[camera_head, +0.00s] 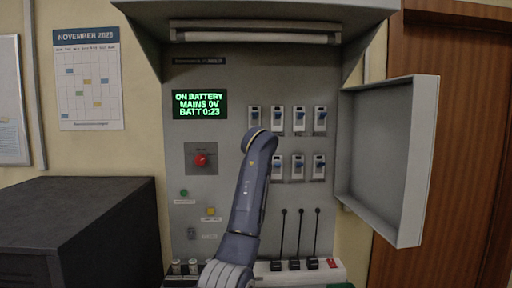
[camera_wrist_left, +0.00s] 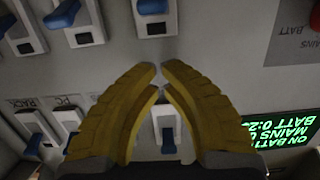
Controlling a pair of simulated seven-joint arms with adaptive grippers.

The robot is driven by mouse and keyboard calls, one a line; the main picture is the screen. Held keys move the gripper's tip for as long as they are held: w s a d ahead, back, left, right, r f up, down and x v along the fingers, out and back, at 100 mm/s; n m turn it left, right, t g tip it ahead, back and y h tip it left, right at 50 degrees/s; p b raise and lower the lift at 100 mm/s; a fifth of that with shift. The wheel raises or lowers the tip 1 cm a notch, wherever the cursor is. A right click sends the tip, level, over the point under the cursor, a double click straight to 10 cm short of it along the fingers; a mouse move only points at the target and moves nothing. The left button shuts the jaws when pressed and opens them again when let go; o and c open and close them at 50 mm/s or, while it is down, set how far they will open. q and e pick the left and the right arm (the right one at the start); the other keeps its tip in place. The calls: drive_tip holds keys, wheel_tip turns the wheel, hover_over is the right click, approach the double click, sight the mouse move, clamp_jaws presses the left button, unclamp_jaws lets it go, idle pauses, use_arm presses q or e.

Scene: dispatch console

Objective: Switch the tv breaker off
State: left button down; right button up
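Two rows of breakers with blue levers sit on the grey panel (camera_head: 230,72). The upper row has breakers at its left end (camera_head: 254,117) and right end (camera_head: 320,118); the lower row (camera_head: 297,167) is partly covered by my left arm. No label reading TV is legible. The left wrist view is upside down; my left gripper (camera_wrist_left: 160,72) has yellow fingers with tips almost meeting and nothing visible held. A breaker (camera_wrist_left: 167,130) shows beyond the fingers; another, labelled PC (camera_wrist_left: 68,122), is partly hidden. In the head view the left gripper is hidden behind its arm. My right gripper is out of view.
A green display (camera_head: 200,105) reads ON BATTERY, MAINS 0V. A red knob (camera_head: 201,160) is below it. An open cover door (camera_head: 390,160) stands at the right. Black levers (camera_head: 300,235) rise at the bottom. A dark cabinet (camera_head: 80,225) is at the left.

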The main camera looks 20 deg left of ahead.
use_arm(q)
drive_tip(key=shift+x, duration=0.75)
drive_tip(key=shift+s+d+f, duration=0.1)
drive_tip(key=shift+s+f, duration=0.2)
drive_tip(key=shift+f, duration=0.3)
drive_tip(key=shift+s+d+f, duration=0.1)
drive_tip(key=shift+s+f, duration=0.15)
drive_tip(key=shift+f, duration=0.35)
drive_tip(key=shift+s+d+f, duration=0.1)
drive_tip(key=shift+s+f, duration=0.2)
drive_tip(key=shift+f, duration=0.3)
drive_tip(key=shift+s+a+f, duration=0.1)
drive_tip(key=shift+f, duration=0.05)
drive_tip(key=shift+s+t, duration=0.15)
drive_tip(key=shift+t, duration=0.25)
